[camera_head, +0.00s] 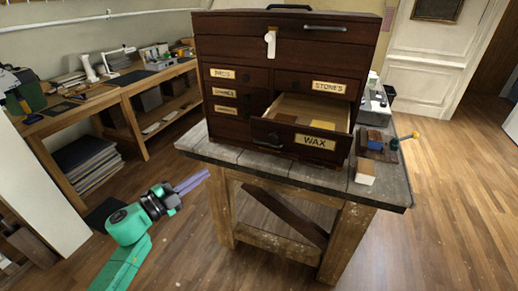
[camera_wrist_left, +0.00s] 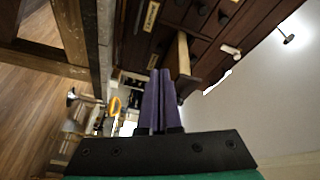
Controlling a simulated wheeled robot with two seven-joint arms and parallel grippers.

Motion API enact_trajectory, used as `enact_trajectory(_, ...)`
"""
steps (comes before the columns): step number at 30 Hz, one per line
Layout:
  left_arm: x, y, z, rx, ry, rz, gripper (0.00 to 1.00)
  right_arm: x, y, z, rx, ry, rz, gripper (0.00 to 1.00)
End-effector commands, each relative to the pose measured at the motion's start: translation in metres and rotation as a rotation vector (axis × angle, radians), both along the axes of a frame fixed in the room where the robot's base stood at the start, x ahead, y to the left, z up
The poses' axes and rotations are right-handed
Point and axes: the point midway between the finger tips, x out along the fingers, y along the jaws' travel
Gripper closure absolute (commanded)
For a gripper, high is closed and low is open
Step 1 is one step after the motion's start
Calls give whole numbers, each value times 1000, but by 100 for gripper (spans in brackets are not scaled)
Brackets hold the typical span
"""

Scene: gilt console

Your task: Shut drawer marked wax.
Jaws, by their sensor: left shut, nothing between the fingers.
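The dark wooden chest (camera_head: 240,50) stands on a workbench. Its drawer marked WAX (camera_head: 300,139) at the lower right is pulled out, and pale inner walls and some flat yellowish and brown pieces show inside. My left gripper (camera_head: 193,182), with purple fingers, is shut and empty. It is left of the bench and apart from the drawer, lower in the picture. The left wrist view shows the shut fingers (camera_wrist_left: 158,75) and, beyond them, part of the chest with a pale open drawer side (camera_wrist_left: 183,54). My right gripper is not in view.
The grey bench top (camera_head: 225,153) has a narrow free strip before the chest. A block with a pale face (camera_head: 365,174) and a tool with a yellow tip (camera_head: 405,138) lie at its right. A long side bench (camera_head: 115,88) lines the left wall. Open wooden floor lies in front.

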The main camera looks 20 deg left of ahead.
Motion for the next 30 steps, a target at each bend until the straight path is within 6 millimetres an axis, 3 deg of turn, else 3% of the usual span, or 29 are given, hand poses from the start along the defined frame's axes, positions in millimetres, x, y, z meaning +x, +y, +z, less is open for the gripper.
enact_trajectory(1,-12,-28,41,115,-90,-110,100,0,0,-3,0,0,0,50)
enact_trajectory(3,-33,-65,79,261,-181,-244,100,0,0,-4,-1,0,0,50)
enact_trajectory(6,-52,-93,99,381,-237,-342,100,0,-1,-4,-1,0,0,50)
enact_trajectory(11,-45,-106,105,395,-244,-355,100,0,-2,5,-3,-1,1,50)
enact_trajectory(23,13,-167,112,386,-245,-351,100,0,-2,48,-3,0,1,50)
enact_trajectory(30,49,-170,109,389,-241,-350,100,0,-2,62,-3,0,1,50)
